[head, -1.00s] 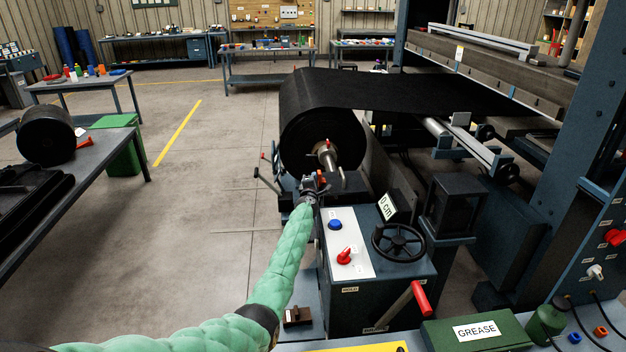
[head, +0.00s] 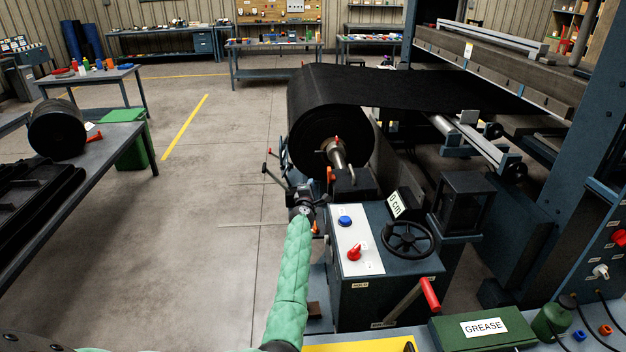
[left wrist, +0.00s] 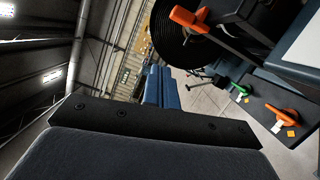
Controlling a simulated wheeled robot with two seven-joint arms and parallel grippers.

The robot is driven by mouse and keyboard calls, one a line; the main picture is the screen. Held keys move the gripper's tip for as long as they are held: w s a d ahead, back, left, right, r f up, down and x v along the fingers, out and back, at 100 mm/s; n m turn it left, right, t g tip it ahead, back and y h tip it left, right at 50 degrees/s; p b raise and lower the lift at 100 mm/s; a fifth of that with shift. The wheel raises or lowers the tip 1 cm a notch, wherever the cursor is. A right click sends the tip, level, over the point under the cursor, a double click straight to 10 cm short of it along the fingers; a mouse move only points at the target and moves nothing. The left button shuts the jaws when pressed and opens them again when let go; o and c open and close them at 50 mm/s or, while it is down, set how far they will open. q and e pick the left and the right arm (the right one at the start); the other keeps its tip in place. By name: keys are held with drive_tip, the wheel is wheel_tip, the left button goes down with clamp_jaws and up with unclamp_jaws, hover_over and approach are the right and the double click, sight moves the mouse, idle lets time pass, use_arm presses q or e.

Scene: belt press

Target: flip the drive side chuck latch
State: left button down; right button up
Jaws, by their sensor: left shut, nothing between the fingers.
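The roll's chuck and steel shaft (head: 337,152) face me at the near end of the black roll. An orange lever (head: 331,174), which looks like the chuck latch, stands just below the shaft. In the left wrist view an orange lever (left wrist: 188,18) points out near the roll face, at the top. My left gripper (head: 303,193) is left of and a little below the orange lever, apart from it. Its fingers (left wrist: 160,88) are together with nothing between them. My right gripper is not in view.
The control box (head: 385,270) with blue button, red knob and handwheel (head: 407,238) stands right of my forearm. A red-ended crank (head: 430,293) sticks out. Black-knobbed levers (head: 275,170) stand left of my gripper. In the wrist view, a green lever (left wrist: 240,90) shows.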

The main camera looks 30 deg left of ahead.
use_arm(q)
drive_tip(key=v, duration=0.2)
drive_tip(key=shift+s+d, duration=0.15)
drive_tip(key=shift+s, duration=0.1)
idle(0.4)
